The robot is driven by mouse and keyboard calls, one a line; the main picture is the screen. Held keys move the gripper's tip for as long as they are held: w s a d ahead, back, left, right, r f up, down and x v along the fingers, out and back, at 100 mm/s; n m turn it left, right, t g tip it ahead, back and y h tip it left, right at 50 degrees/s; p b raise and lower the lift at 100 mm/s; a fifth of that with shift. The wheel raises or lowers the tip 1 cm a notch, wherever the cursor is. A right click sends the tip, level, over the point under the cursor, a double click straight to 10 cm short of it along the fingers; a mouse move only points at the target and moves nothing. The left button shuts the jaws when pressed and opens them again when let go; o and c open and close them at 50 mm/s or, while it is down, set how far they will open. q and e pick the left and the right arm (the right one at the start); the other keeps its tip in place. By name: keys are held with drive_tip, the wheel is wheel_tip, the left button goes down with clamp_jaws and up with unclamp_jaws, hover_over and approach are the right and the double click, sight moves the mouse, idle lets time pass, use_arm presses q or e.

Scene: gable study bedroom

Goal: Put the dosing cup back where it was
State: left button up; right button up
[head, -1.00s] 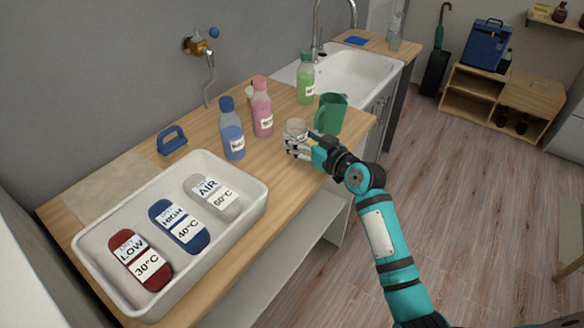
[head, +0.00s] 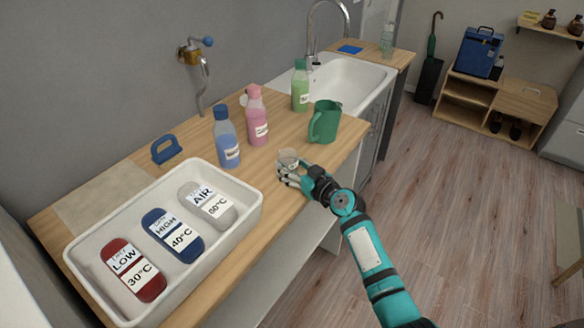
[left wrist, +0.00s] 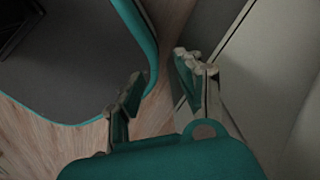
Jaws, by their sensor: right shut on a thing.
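The dosing cup (head: 287,158) is a small clear cup in the head view, near the counter's front edge, in front of the blue and pink bottles. My right gripper (head: 289,174) is shut on it from the front right, its fingers covering the cup's lower part. I cannot tell whether the cup's base touches the counter. My left gripper (left wrist: 158,92) shows only in the left wrist view; its fingers are apart with nothing between them.
A blue bottle (head: 227,142), pink bottle (head: 256,122), green bottle (head: 300,88) and green jug (head: 324,122) stand behind the cup. A white tray (head: 254,208) with labelled pieces is left. Bare counter (head: 258,176) lies between tray and cup.

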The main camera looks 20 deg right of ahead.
drive_tip(key=o, duration=1.5)
drive_tip(key=shift+r, duration=0.2)
drive_tip(key=shift+b+v, duration=0.5)
drive_tip(key=shift+v, duration=5.55)
drive_tip(key=shift+a+f, duration=0.1)
